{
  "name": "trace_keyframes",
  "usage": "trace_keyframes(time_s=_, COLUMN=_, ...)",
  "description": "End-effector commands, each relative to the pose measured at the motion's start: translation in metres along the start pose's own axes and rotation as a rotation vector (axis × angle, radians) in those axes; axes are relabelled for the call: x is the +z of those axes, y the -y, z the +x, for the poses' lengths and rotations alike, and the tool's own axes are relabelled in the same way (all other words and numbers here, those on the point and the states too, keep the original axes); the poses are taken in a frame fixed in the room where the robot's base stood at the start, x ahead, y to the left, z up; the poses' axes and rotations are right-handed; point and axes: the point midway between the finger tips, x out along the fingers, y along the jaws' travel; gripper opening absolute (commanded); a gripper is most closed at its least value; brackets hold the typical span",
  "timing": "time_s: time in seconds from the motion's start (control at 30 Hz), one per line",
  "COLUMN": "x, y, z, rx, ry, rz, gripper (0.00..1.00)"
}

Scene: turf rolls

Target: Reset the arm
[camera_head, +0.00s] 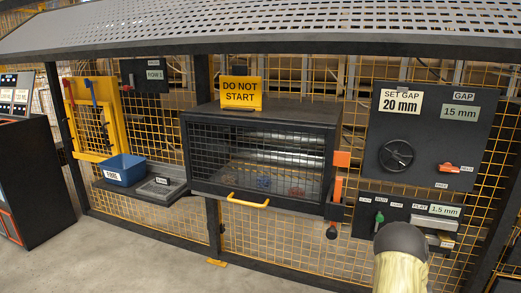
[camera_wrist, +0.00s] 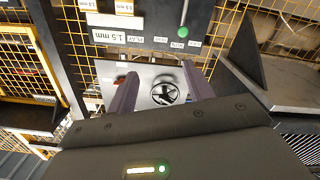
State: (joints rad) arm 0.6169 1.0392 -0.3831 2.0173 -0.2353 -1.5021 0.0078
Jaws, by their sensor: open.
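My gripper (camera_wrist: 160,72) is open in the wrist view, its two purple-grey fingers apart with nothing between them. Behind the fingers is a panel with a black handwheel (camera_wrist: 165,93) and a red handle (camera_wrist: 120,80); the wrist picture is upside down. I cannot tell the distance from the fingers to the panel. In the head view my arm (camera_head: 400,262) rises at the lower right, in front of the control panels. My gripper cannot be made out there.
The gap panel (camera_head: 432,110) carries a dial (camera_head: 396,155); below it is a panel with a green knob (camera_head: 379,217). A mesh-fronted cabinet (camera_head: 187,160) with a yellow sign (camera_head: 241,92) stands mid-left. A blue bin (camera_head: 124,169) sits left. The floor in front is clear.

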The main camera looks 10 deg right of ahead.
Motion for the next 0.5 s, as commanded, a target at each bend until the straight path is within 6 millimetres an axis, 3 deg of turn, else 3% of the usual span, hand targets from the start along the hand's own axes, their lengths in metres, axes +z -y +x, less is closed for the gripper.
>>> trace_keyframes(time_s=0.27, x=-0.018, y=0.024, z=0.002, rx=-0.020, ry=0.086, rz=0.032, gripper=0.52)
trace_keyframes(time_s=0.5, x=-0.044, y=0.061, z=-0.004, rx=-0.061, ry=0.207, rz=0.072, gripper=0.52)
